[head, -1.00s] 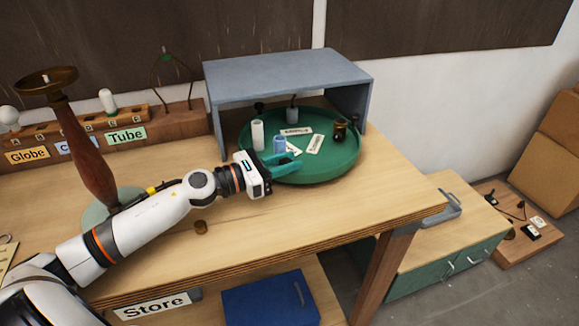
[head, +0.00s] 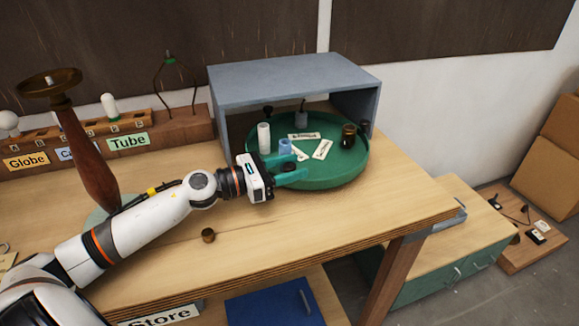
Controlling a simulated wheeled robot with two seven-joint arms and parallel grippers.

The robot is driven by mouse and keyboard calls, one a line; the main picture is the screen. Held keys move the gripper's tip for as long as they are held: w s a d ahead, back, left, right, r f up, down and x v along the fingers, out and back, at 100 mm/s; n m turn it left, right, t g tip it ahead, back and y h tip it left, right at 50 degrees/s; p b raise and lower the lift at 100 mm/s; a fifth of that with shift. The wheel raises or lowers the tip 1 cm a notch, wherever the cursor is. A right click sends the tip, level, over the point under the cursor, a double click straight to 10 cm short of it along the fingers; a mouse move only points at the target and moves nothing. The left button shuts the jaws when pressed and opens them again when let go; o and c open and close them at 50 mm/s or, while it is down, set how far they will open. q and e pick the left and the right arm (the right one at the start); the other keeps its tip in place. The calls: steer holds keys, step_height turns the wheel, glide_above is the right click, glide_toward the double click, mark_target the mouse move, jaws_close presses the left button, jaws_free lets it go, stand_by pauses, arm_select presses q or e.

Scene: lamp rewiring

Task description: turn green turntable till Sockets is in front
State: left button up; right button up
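The green turntable (head: 352,172) sits on the bench, its back part under the grey shelf. It carries white label cards (head: 323,149) whose words are too small to read. A white cylinder (head: 264,137), a blue cylinder (head: 285,146), a dark brown jar (head: 348,136) and a grey piece (head: 302,118) stand on it. My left gripper (head: 291,168) is at the turntable's front left edge. Its teal fingers look apart, with a small dark thing between them; whether they touch it I cannot tell. My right gripper is out of view.
The grey shelf (head: 290,80) roofs the turntable's back. A lamp with a brown stem (head: 88,160) stands left, before a wooden rack (head: 180,126) of bulbs labelled Globe and Tube. A small brown cap (head: 208,235) lies on the bench front. The front right bench is clear.

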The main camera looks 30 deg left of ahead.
arm_select(q)
step_height(320, 180, up, 10)
steer(key=shift+r+p, duration=0.1)
steer(key=shift+p, duration=0.45)
